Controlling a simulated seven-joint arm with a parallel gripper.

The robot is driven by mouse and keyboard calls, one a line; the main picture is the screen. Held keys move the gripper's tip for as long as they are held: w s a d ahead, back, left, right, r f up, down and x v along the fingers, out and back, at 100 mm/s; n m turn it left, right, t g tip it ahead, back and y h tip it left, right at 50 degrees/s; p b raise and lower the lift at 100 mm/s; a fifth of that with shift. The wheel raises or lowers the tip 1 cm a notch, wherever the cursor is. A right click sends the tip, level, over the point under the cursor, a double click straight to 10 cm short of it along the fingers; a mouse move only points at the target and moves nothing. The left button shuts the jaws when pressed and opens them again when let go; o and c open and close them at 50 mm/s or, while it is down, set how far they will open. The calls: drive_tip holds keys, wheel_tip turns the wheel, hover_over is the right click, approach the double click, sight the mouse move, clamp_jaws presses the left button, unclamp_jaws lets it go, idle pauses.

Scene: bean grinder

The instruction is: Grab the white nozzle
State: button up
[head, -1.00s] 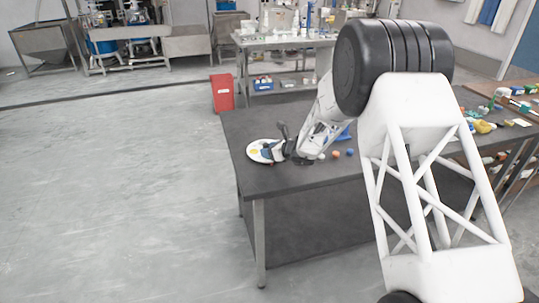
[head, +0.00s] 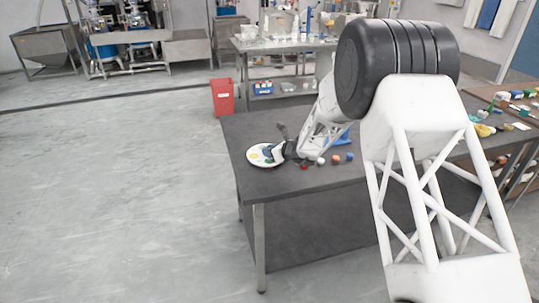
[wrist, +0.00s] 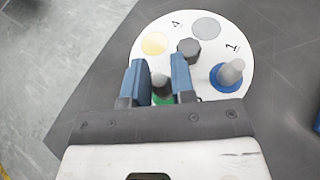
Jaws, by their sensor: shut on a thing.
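A white round plate (wrist: 222,53) with coloured spots and numbers lies on the dark table, also in the head view (head: 254,161). My gripper (wrist: 159,63) is over its near side; in the head view (head: 275,152) it is small and partly hidden. Its two blue fingers are shut on a small grey nozzle (wrist: 160,84) at the green spot; its lower part is mostly hidden. I cannot tell whether it touches the plate. A pale grey-white nozzle (wrist: 231,72) stands on the blue spot to the right, apart from the fingers. A dark knob (wrist: 189,48) is at the plate's middle.
The dark table (head: 300,190) has free room in front of the plate. Several small coloured balls (head: 336,159) lie right of my gripper. A red bin (head: 224,97) stands on the floor behind. A side table at right holds coloured items (head: 485,130).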

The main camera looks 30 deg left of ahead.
wheel_tip(320, 180, up, 2)
drive_tip(key=shift+s+d, duration=0.1)
drive_tip(key=shift+s, duration=0.05)
drive_tip(key=s+d+r, duration=0.1)
drive_tip(key=s+d, duration=0.9)
drive_tip(key=s, duration=0.2)
drive_tip(key=shift+r, duration=0.15)
